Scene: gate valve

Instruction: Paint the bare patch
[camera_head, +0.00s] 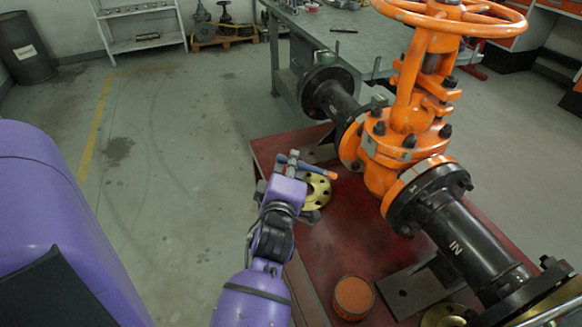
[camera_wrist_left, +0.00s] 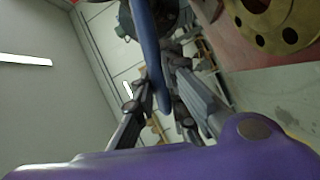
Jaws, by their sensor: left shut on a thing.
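The orange gate valve (camera_head: 399,130) with its handwheel stands on the red table, between black flanged pipes. A small greyish spot shows on its bonnet flange; I cannot tell whether it is bare metal. My left gripper (camera_head: 285,167) is shut on a thin blue-handled brush (camera_head: 312,170), whose orange tip points right towards the valve, well apart from it. The blue handle (camera_wrist_left: 150,50) also shows between the fingers in the left wrist view. A round orange-topped tin (camera_head: 353,297) stands near the table's front. My right gripper is out of view.
A brass flange (camera_head: 315,192) lies on the red table (camera_head: 325,238) by my left gripper, and it shows in the wrist view (camera_wrist_left: 272,22). A grey workbench (camera_head: 340,40) stands behind. The black pipe (camera_head: 455,235) runs to the front right. The floor at left is clear.

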